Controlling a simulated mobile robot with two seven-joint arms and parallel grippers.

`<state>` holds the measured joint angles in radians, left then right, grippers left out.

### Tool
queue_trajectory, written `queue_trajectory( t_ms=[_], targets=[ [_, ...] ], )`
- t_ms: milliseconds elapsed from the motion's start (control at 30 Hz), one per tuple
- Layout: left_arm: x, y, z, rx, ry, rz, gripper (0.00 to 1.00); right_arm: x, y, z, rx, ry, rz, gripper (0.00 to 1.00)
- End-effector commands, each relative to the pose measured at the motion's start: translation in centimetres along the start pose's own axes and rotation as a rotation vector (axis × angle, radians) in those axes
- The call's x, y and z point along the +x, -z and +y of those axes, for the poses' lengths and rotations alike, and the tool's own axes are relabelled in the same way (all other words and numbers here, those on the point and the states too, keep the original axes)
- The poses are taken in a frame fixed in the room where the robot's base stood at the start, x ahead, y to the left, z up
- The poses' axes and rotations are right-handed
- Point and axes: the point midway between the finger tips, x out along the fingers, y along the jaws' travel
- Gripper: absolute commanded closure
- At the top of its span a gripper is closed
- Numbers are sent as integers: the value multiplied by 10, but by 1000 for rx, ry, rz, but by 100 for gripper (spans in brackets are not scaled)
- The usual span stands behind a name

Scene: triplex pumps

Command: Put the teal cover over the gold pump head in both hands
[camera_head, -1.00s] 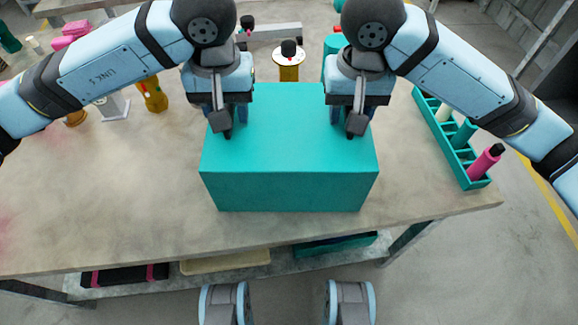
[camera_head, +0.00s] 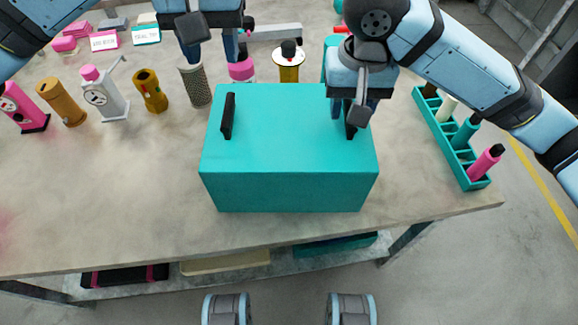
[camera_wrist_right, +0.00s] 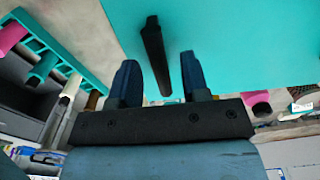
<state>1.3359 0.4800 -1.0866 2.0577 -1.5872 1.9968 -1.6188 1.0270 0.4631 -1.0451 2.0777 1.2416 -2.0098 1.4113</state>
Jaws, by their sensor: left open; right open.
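The teal cover (camera_head: 285,150) is a large box resting upright on the table, with two black bar handles on its top. The left handle (camera_head: 228,116) is free. My left gripper (camera_head: 211,55) is open and empty, raised beyond the cover's far left corner. My right gripper (camera_head: 355,112) is open at the right handle (camera_head: 351,124). In the right wrist view that handle (camera_wrist_right: 154,55) lies between the two spread fingers (camera_wrist_right: 160,80), with gaps on both sides. No pump head can be made out; anything under the cover is hidden.
A teal rack (camera_head: 452,140) of bottles stands at the right edge. A gold canister (camera_head: 289,70) with a white top is behind the cover. A gold bottle (camera_head: 150,90) and a speckled cylinder (camera_head: 195,86) stand to the left. The front left tabletop (camera_head: 110,190) is clear.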

Motion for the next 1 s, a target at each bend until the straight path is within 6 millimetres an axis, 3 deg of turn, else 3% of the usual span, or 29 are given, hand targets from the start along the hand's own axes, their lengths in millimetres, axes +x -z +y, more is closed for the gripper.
queue_trajectory(
  t_ms=[300,500,1000],
  targets=[
    [0,0,0,0,0,1,58,-66,1,0,1,-1,7,58],
    [0,0,0,0,0,1,58,-95,0,0,1,-1,3,58],
    [0,0,0,0,0,1,58,-105,0,0,1,0,0,58]
  ],
)
